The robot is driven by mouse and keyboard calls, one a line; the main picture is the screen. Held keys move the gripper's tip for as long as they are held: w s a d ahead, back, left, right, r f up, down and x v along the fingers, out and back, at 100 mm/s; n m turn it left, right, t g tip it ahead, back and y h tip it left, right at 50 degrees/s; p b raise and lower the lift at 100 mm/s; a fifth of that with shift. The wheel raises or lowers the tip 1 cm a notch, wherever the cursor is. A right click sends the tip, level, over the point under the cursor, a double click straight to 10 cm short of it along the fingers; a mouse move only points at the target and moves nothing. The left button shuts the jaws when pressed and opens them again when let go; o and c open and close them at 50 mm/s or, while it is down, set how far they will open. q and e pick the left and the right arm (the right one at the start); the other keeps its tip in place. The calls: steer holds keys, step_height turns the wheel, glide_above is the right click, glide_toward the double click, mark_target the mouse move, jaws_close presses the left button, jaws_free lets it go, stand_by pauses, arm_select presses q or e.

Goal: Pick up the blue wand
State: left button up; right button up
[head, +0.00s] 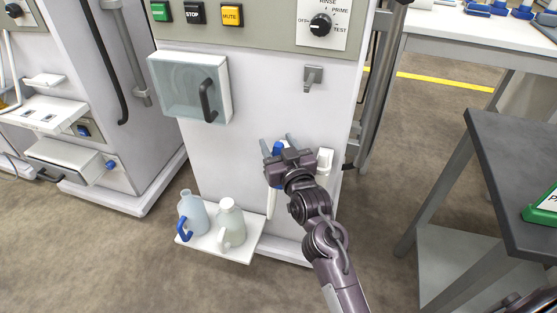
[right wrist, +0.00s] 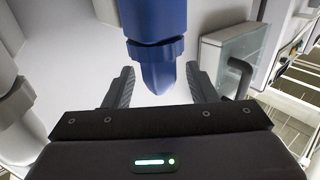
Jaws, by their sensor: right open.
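The blue wand (head: 278,148) is at the front of the white dialysis machine, mostly hidden behind my right gripper in the head view. In the right wrist view, the blue wand (right wrist: 156,30) comes down from the top edge and its tapered tip lies between the two fingers, with a gap on each side. My right gripper (head: 276,142) is open, with its fingers reaching towards the machine on both sides of the wand. It also shows open in the right wrist view (right wrist: 160,82). My left gripper is not in view.
The white machine (head: 260,90) carries a clear box (head: 185,88) with a dark handle. Two jugs, one bluish (head: 193,212) and one whitish (head: 231,222), stand on a low white shelf (head: 240,253). A grey table (head: 520,150) stands at right. Floor between is clear.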

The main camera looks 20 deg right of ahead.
steer(key=c, duration=1.1)
